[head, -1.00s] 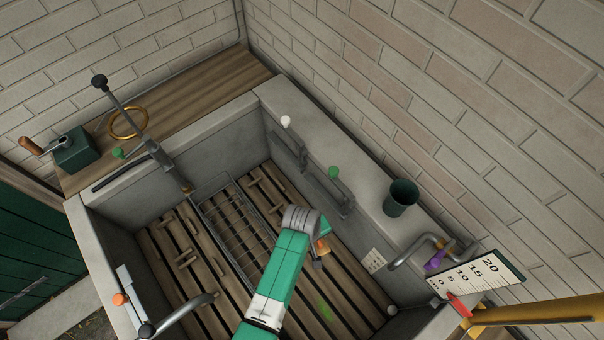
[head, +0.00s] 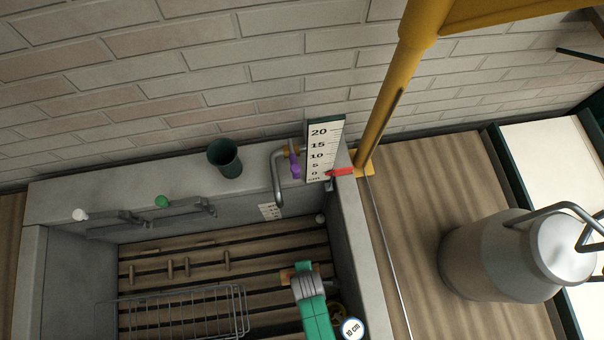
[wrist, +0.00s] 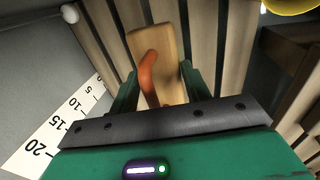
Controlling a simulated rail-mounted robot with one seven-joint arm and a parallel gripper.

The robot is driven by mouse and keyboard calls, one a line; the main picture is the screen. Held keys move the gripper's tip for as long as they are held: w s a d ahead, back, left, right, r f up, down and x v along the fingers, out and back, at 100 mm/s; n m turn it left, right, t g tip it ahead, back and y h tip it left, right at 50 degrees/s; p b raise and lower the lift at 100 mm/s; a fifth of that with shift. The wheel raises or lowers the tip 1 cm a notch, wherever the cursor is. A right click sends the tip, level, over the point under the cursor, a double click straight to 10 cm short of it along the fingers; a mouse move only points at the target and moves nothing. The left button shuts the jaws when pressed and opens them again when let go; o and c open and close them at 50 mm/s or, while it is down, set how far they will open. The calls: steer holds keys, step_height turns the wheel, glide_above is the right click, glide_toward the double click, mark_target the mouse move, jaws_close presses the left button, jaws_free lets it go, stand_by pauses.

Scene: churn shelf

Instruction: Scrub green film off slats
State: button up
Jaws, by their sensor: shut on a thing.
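A wooden scrubbing block (wrist: 152,48) with an orange handle (wrist: 147,72) is held between the green fingers of my gripper (wrist: 158,88). My gripper is shut on it. In the head view my gripper (head: 290,273) is low over the right end of the slats (head: 190,245), with only a bit of the block showing. In the wrist view the slats (wrist: 205,35) run away beneath the block. I cannot tell whether the block touches them. No green film shows now; the arm and block cover part of the slats.
A wire rack (head: 185,308) and wooden pegs stand in the stone sink. The sink's right wall (head: 352,235) is close to my arm. A dark green cup (head: 225,157), a bent tap (head: 277,180) and a scale board (head: 321,148) are at the back. A metal churn (head: 500,255) stands right.

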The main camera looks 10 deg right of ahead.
steer(key=shift+f+b, duration=2.85)
steer(key=shift+f, duration=0.25)
step_height(320, 180, down, 2)
steer(key=shift+a+b, duration=0.1)
steer(key=shift+b, duration=0.45)
steer(key=shift+w+a+r, duration=0.1)
steer(key=shift+a+r, duration=0.1)
steer(key=shift+a, duration=0.65)
steer(key=shift+c, duration=0.3)
steer(key=shift+w+a+f, duration=0.1)
steer(key=shift+a, duration=1.95)
steer(key=shift+w+a+f, duration=0.1)
steer(key=shift+a, duration=1.95)
steer(key=shift+a+f+b, duration=0.15)
steer(key=shift+a+b, duration=0.2)
steer(key=shift+b, duration=0.15)
steer(key=d, duration=0.2)
steer(key=shift+s+d+r+p, duration=0.1)
steer(key=shift+d+r+p, duration=0.1)
steer(key=shift+d+p, duration=0.15)
steer(key=shift+s+d+f, duration=0.1)
steer(key=shift+s+d, duration=0.05)
steer(key=shift+d, duration=3.85)
step_height(320, 180, up, 4)
steer(key=p, duration=0.3)
step_height(320, 180, up, 5)
steer(key=p, duration=0.4)
steer(key=shift+f+p, duration=0.1)
steer(key=shift+p, duration=0.25)
